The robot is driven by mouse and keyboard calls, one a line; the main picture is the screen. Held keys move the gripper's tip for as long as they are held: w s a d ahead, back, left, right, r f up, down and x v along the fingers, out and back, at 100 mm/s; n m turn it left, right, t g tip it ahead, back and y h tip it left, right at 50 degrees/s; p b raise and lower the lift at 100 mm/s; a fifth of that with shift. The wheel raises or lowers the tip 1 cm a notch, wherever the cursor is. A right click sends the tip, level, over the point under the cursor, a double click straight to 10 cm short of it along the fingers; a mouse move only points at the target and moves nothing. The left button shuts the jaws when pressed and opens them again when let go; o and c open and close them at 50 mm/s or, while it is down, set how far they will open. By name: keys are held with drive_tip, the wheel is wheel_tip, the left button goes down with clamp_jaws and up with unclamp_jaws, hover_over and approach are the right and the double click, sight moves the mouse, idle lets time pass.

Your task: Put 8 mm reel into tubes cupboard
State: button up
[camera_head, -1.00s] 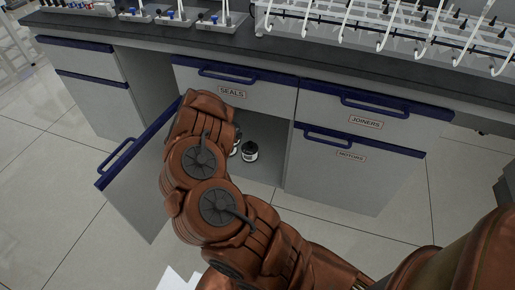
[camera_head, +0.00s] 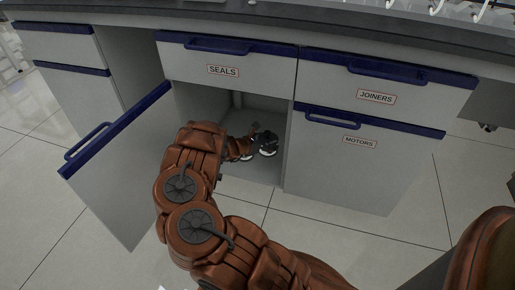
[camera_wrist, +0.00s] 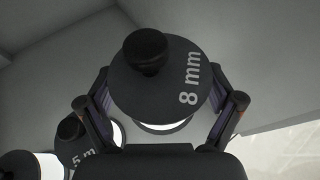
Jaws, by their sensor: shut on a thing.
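The 8 mm reel (camera_wrist: 150,95), dark with a black knob and white "8 mm" lettering, sits between the two fingers of my gripper (camera_wrist: 160,103) in the wrist view. The gripper is shut on it. In the head view, my gripper (camera_head: 256,141) reaches inside the open cupboard (camera_head: 262,171) under the SEALS drawer, low over its floor. A dark and white reel shows at the fingertips there. I cannot tell whether the held reel touches the floor. The cupboard door (camera_head: 117,165) stands open to the left, and my arm hides part of the opening.
Another reel (camera_wrist: 72,130) marked "5 m", partly hidden, stands left of the held one, with a further reel (camera_wrist: 18,165) at the lower left. The MOTORS front (camera_head: 345,170) is closed to the right. The floor in front is clear.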

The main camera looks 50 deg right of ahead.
drive_tip(key=shift+f+b, duration=1.75)
drive_tip(key=shift+f, duration=3.05)
drive_tip(key=shift+f, duration=0.15)
drive_tip(key=o, duration=1)
drive_tip(key=shift+w+a+r, duration=0.1)
drive_tip(key=shift+a+r, duration=0.15)
drive_tip(key=shift+r, duration=0.05)
drive_tip(key=p+v, duration=0.3)
drive_tip(key=v, duration=0.8)
drive_tip(key=shift+a, duration=0.25)
